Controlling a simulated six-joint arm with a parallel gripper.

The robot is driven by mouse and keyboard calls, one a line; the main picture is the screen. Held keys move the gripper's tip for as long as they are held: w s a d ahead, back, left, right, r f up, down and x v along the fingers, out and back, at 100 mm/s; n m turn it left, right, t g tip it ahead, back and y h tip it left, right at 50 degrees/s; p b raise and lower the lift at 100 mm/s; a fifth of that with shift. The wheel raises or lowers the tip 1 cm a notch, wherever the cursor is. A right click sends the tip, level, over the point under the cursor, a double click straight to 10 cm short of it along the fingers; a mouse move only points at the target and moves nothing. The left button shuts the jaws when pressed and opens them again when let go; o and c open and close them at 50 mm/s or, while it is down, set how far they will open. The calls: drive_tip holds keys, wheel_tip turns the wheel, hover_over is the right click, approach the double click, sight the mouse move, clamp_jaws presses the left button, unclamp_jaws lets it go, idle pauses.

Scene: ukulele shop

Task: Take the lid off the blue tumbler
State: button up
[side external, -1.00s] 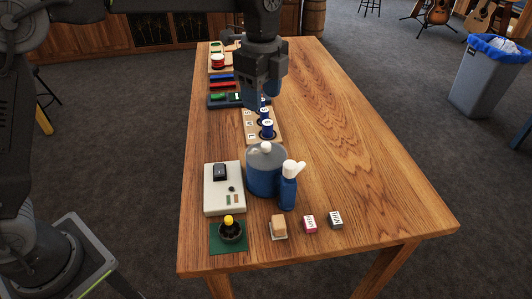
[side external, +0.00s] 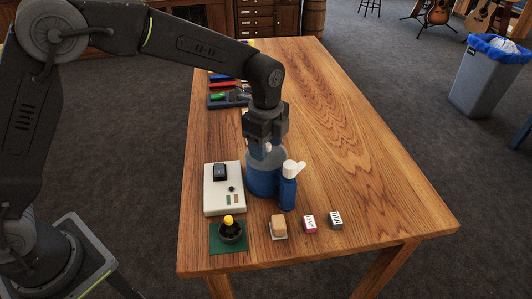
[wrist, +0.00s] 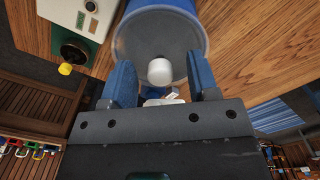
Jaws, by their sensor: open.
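The blue tumbler (side external: 262,183) stands upright on the wooden table, wide and round, with a greyish lid (side external: 281,156) on top. In the wrist view the lid (wrist: 138,38) covers the tumbler's mouth, and its white knob (wrist: 160,72) shows between my two blue fingers. My gripper (side external: 266,148) is directly over the lid, pointing down, and hides part of it in the side view. In the wrist view my gripper (wrist: 160,62) is open, with a gap between each finger and the knob.
A blue bottle with a white top (side external: 288,190) stands close right of the tumbler. A pale control box (side external: 223,200) is close left. The table's right side is clear.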

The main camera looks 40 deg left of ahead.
drive_tip(key=shift+f, duration=0.15)
drive_tip(key=c, duration=1)
